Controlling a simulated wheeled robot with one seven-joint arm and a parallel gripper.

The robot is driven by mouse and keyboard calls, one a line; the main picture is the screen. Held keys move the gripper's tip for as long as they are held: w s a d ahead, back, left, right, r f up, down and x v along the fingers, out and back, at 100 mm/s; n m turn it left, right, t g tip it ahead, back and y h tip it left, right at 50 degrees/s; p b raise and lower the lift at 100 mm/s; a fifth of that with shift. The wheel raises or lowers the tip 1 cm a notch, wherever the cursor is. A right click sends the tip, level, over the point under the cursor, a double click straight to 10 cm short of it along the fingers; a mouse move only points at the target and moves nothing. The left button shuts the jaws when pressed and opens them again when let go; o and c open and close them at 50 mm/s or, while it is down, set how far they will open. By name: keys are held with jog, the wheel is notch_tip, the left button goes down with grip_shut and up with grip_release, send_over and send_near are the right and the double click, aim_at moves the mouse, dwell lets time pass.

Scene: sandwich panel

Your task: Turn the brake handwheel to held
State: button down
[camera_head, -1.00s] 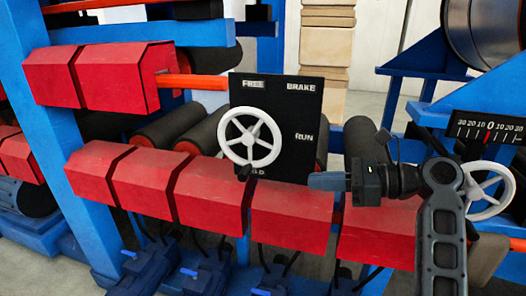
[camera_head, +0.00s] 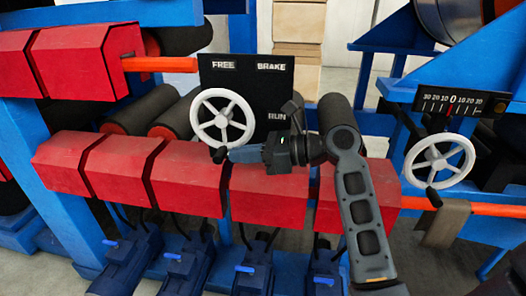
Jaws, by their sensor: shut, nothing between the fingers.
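The white brake handwheel (camera_head: 222,119) stands in front of a black panel (camera_head: 268,75) lettered FREE, BRAKE and RUN. Its dark handle knob (camera_head: 219,156) points to the bottom of the wheel. My gripper (camera_head: 232,155) reaches in from the right, below the wheel's rim, with its blue fingers shut and empty. The fingertips are just right of the knob; I cannot tell whether they touch it. The gripper hides the lower part of the panel, and no HELD lettering shows.
Red boxy covers (camera_head: 180,176) run in a row just below the wheel and gripper. A second white handwheel (camera_head: 439,161) stands at the right below a scale (camera_head: 462,102). Blue frame parts flank the area, and dark rollers (camera_head: 135,120) lie behind.

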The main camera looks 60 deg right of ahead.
jog(key=shift+w+a+f, duration=0.1)
jog(key=shift+w+a, duration=0.1)
jog(key=shift+w, duration=0.35)
